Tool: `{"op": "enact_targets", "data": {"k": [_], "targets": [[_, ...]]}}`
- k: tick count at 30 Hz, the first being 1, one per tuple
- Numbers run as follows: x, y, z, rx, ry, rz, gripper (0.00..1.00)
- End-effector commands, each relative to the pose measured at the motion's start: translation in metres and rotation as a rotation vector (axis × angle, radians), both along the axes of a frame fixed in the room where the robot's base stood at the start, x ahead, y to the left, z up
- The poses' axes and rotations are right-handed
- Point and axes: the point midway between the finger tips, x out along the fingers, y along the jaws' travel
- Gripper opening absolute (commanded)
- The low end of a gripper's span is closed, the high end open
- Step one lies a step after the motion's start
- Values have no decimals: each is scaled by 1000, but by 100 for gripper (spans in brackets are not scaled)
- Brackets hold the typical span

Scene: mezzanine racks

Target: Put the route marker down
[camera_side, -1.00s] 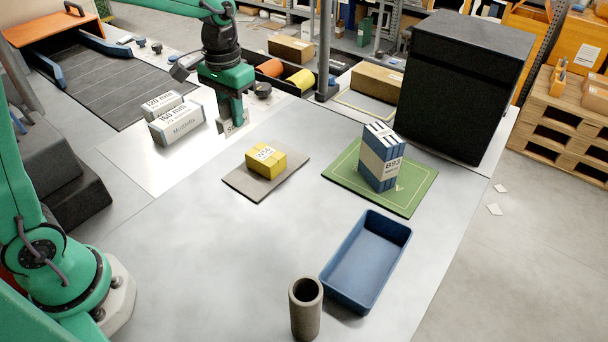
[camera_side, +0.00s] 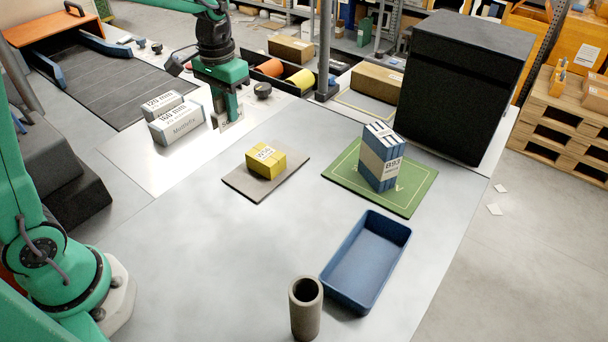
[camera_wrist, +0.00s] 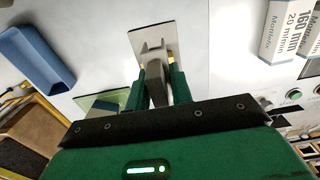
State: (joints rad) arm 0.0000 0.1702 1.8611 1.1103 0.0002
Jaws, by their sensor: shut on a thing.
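My gripper (camera_side: 229,112) is at the back of the light bench, fingers pointing down, shut on the route marker (camera_side: 232,124).
A yellow box (camera_side: 266,162) sits on a grey mat (camera_side: 245,185). A blue-and-tan stack (camera_side: 380,160) stands on a green mat (camera_side: 343,178). A blue tray (camera_side: 345,294) and tube (camera_side: 306,315) are in front.

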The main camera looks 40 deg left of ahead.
Motion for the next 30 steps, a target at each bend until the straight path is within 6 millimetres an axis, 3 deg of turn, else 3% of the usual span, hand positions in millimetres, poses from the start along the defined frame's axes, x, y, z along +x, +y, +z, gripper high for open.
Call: {"op": "enact_targets", "data": {"k": [6,11,20,30], "targets": [[-1,-4,-1,0,0,-1,0],[-3,-19,-4,0,0,-4,0],[-18,-80,-18,0,1,-9,0],[-56,-159,-38,1,1,-9,0]]}}
